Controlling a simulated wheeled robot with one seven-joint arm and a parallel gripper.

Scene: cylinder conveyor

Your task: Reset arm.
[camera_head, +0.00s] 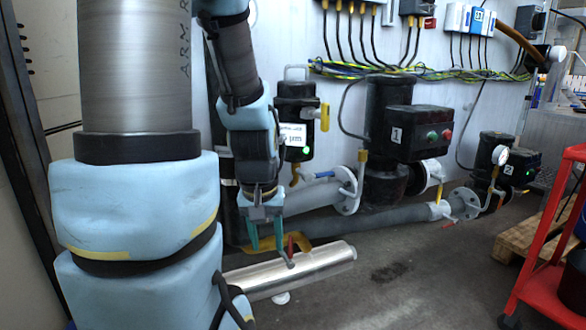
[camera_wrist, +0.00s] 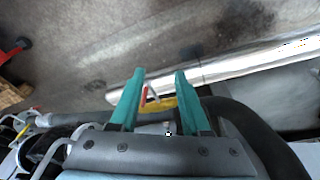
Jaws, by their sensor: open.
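My gripper (camera_head: 266,232) hangs at the end of my blue-covered arm, left of centre in the head view, with its teal fingers pointing down. In the wrist view my gripper (camera_wrist: 158,85) shows two teal fingers spread apart with nothing held between them. The cylinder also shows in the wrist view (camera_wrist: 240,65), running past the fingertips. The cylinder's left end is hidden by my arm in the head view.
Grey pipes (camera_head: 370,220) and a black pump unit (camera_head: 385,140) stand along the wall behind my gripper. A red cart (camera_head: 545,270) and a wooden pallet (camera_head: 520,238) are at the right. Concrete floor (camera_head: 420,290) is clear between the cylinder and the cart.

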